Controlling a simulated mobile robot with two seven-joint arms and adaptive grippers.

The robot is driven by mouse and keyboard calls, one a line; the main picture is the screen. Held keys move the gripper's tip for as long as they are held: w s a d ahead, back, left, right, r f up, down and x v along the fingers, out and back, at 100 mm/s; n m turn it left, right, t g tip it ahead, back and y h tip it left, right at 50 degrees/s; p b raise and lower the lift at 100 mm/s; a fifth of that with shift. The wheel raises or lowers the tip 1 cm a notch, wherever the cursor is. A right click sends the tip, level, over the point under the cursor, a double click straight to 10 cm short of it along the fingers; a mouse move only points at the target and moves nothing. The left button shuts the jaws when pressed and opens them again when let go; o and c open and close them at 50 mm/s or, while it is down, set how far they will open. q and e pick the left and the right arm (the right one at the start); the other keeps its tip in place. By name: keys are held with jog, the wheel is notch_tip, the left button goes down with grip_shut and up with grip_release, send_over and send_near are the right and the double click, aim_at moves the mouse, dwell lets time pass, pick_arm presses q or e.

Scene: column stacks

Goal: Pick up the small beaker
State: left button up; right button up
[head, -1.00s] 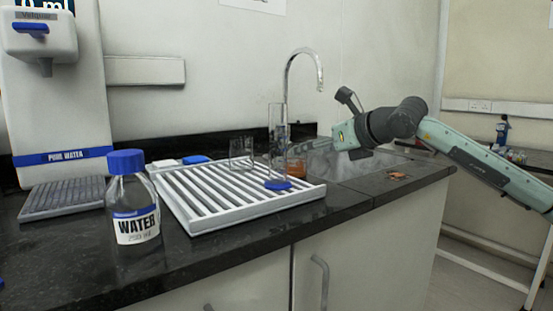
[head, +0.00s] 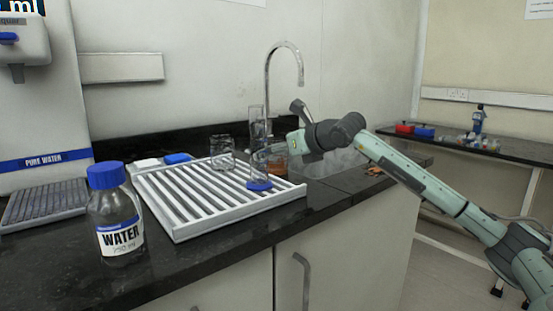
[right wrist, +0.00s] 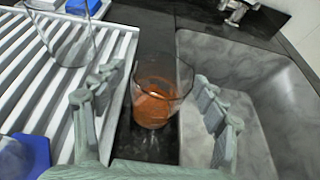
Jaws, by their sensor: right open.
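A small glass beaker with orange liquid (right wrist: 155,100) stands upright between the white rack and the sink. In the head view its orange part (head: 278,165) shows behind the measuring cylinder. My right gripper (right wrist: 157,82) is open, with one finger on each side of this beaker in the right wrist view; I see gaps between the glass and both fingers. In the head view the gripper (head: 272,155) is partly hidden by the cylinder. A clear, empty-looking beaker (head: 222,153) stands on the rack; it also shows in the right wrist view (right wrist: 68,42). My left gripper is not in view.
The white slatted rack (head: 180,225) holds a glass measuring cylinder (head: 258,130) with a blue base, close to my right gripper. A water bottle (head: 115,215) stands front left. The sink (right wrist: 250,115) and tap (head: 283,48) are close by. The front right counter is clear.

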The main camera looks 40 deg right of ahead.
jog(key=c, duration=1.3)
